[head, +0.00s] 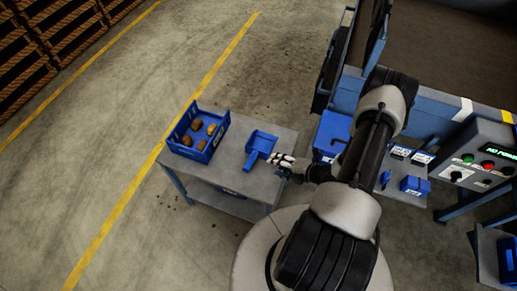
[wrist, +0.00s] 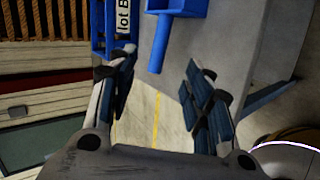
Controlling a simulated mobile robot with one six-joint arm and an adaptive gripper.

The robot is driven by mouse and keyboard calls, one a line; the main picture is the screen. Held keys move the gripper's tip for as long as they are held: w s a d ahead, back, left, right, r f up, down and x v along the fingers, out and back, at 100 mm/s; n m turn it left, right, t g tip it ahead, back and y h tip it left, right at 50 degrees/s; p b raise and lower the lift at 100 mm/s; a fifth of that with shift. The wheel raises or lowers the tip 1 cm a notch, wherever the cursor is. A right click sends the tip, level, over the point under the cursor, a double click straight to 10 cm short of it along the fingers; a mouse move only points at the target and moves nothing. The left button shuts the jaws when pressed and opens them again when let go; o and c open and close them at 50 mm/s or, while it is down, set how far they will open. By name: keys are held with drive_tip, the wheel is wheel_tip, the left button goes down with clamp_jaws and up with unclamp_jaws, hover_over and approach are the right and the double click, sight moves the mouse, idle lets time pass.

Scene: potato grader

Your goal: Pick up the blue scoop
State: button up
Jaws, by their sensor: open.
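The blue scoop (head: 262,140) lies on a small grey table (head: 283,141), its short handle pointing toward the table's front. My gripper (head: 277,159) is just right of the scoop in the head view, with its fingers toward the handle. In the wrist view the scoop's handle (wrist: 159,48) appears ahead of my gripper (wrist: 160,72), between the two spread fingers, and part of the scoop's pan shows at the top edge. My gripper is open and empty. I cannot tell whether a finger touches the scoop.
A blue crate (head: 178,149) with several potatoes stands left of the scoop on the same table. A blue box (head: 331,133) and a control panel (head: 482,157) are to the right. Wooden pallet crates (head: 58,30) stand far left. The floor left of the table is clear.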

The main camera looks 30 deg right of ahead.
sight(254, 160)
drive_tip(key=b+x, duration=0.4)
drive_tip(key=x, duration=1.2)
drive_tip(key=shift+d+f, duration=0.1)
drive_tip(key=shift+f, duration=0.25)
drive_tip(key=shift+r, duration=0.1)
clamp_jaws()
